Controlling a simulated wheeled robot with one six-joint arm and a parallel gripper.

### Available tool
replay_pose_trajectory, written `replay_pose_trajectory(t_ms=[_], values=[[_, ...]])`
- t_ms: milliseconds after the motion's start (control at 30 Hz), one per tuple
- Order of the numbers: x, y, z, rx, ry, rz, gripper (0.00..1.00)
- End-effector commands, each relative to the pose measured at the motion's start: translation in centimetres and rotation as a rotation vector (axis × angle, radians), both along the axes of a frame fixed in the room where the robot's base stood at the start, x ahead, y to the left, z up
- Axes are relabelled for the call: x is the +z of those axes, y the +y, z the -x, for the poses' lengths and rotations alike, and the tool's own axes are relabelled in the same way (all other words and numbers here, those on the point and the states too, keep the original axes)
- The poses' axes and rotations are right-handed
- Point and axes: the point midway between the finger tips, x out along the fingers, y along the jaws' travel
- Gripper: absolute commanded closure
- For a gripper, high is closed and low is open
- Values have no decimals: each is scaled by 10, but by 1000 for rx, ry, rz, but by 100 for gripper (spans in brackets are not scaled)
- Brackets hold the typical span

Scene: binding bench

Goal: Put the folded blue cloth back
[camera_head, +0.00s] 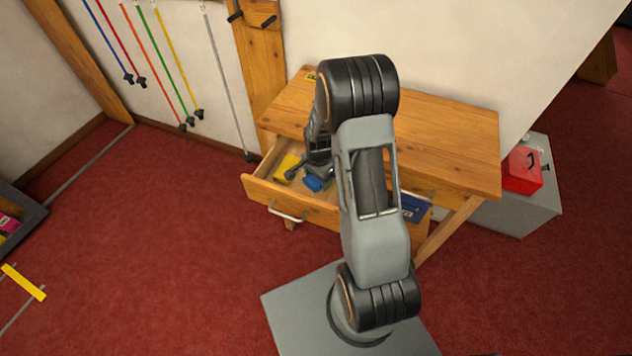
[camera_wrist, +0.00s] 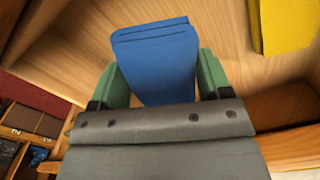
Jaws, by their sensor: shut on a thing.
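The folded blue cloth (camera_wrist: 155,62) is between the green fingers of my gripper (camera_wrist: 162,78) in the wrist view, with wood boards behind it. My gripper is shut on it. In the head view the blue cloth (camera_head: 313,184) shows small at my gripper (camera_head: 318,178), inside or just above the open left drawer (camera_head: 290,204) of the wooden bench. I cannot tell whether the cloth touches the drawer floor. My arm hides part of the drawer and bench.
A yellow item (camera_head: 287,167) lies in the drawer's left part, also in the wrist view (camera_wrist: 285,22). A blue item (camera_head: 414,208) shows at the right drawer, partly behind my arm. The bench top (camera_head: 440,140) looks mostly bare. A red box (camera_head: 522,170) stands on a grey cabinet.

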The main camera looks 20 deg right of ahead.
Motion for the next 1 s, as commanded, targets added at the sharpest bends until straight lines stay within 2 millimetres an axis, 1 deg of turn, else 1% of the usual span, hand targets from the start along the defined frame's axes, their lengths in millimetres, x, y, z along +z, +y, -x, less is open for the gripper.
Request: replay_pose_trajectory(t_ms=[167,300,400,433,500,700,733,967,1000], values=[[-10,-3,-2,-3,0,0,63],[-29,-4,-7,1,1,-1,63],[-46,-3,-6,3,2,0,63],[-49,-4,-6,2,2,0,63],[-52,-5,-6,0,0,0,63],[-50,-6,-6,-4,1,-1,63],[-50,-6,-5,-4,2,0,26],[-50,-5,-6,0,1,-1,4],[-50,-4,-6,1,1,-1,3]])
